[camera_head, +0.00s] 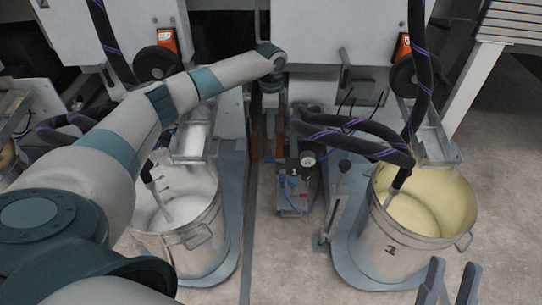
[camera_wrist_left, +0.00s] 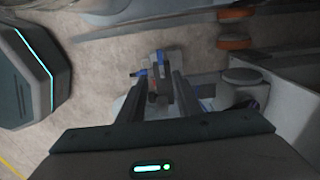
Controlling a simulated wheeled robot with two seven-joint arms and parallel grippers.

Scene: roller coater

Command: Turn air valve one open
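The air valve unit (camera_head: 292,195) marked 1 stands low between the two machines, with a round gauge (camera_head: 308,160) and blue fittings on it. In the left wrist view, a small grey and blue fitting (camera_wrist_left: 158,66) shows beyond the fingertips; whether it is the valve's handle I cannot tell. My left gripper (camera_wrist_left: 159,82) is open, its two fingers apart with nothing clearly held between them. In the head view, the left arm reaches across to the gap between the machines and its wrist points down. My right gripper (camera_head: 453,266) shows two separated fingers at the lower right, open and empty.
A bucket of white liquid (camera_head: 178,205) stands left of the valve unit. A bucket of yellowish liquid (camera_head: 425,215), marked 1, stands to the right. Dark hoses (camera_head: 350,128) loop above the right bucket. Bare floor (camera_head: 285,265) lies in front of the valve unit.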

